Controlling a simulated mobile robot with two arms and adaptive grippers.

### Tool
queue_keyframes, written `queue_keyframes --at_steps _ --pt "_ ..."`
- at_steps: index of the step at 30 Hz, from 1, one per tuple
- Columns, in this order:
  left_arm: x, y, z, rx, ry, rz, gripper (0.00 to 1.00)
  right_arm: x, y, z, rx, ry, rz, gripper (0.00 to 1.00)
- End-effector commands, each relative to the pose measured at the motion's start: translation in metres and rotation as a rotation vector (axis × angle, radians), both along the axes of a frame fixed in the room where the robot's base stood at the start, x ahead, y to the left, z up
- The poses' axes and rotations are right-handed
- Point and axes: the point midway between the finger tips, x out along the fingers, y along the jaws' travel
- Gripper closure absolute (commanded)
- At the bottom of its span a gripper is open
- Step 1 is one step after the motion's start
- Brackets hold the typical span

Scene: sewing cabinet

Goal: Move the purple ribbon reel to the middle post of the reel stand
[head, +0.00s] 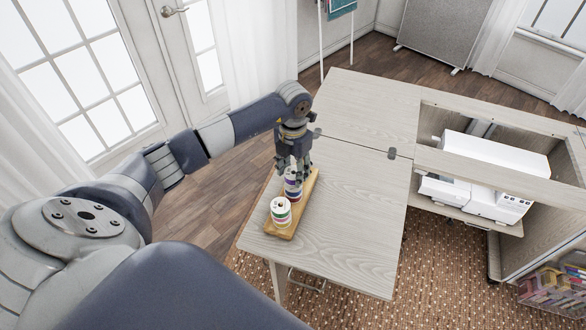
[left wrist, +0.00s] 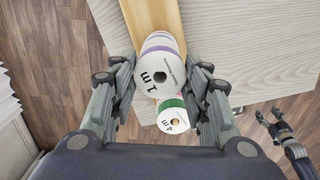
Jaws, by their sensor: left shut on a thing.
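My left gripper (head: 294,172) points down over the wooden reel stand (head: 298,210) and is shut on the purple ribbon reel (head: 293,174). In the left wrist view the held reel (left wrist: 160,76) shows its white face, marked "1 m", between the fingers, with a purple edge. Other colored rims show just under it in the head view; I cannot tell whether it touches them or a post. Another stack of reels (head: 281,212) stands at the near end of the stand, and a green-rimmed reel (left wrist: 173,117) shows there in the left wrist view. The posts are hidden.
The stand lies along the left edge of a pale wooden table (head: 350,220). The table is clear to the stand's right. A white sewing machine (head: 485,175) sits in the cabinet at right. Part of my right gripper (left wrist: 270,117) shows at the right of the left wrist view.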

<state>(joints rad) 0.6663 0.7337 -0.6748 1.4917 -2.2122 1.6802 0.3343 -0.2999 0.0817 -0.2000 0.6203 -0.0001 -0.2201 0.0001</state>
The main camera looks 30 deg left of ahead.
Motion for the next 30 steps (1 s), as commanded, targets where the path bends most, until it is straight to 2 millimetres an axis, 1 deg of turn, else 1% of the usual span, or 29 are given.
queue_keyframes --at_steps 18,27,28,29,30 --pt "0.000 0.000 -0.016 0.000 -0.001 0.001 0.75 0.000 -0.001 -0.013 -0.001 0.000 -0.001 0.33" --pt "0.000 0.000 -0.017 0.000 -0.001 0.001 0.75 0.000 0.000 -0.013 0.001 0.000 -0.001 0.33" --pt "0.000 0.000 -0.016 0.000 -0.001 0.001 0.50 0.000 0.001 -0.013 0.001 0.000 -0.001 0.33" --pt "0.000 0.000 -0.016 0.000 -0.001 0.001 0.43 0.000 0.001 -0.013 0.001 0.000 -0.001 0.33" --pt "0.000 0.000 -0.016 0.000 -0.001 0.001 0.34 0.000 0.002 -0.013 0.002 0.000 -0.001 0.33"
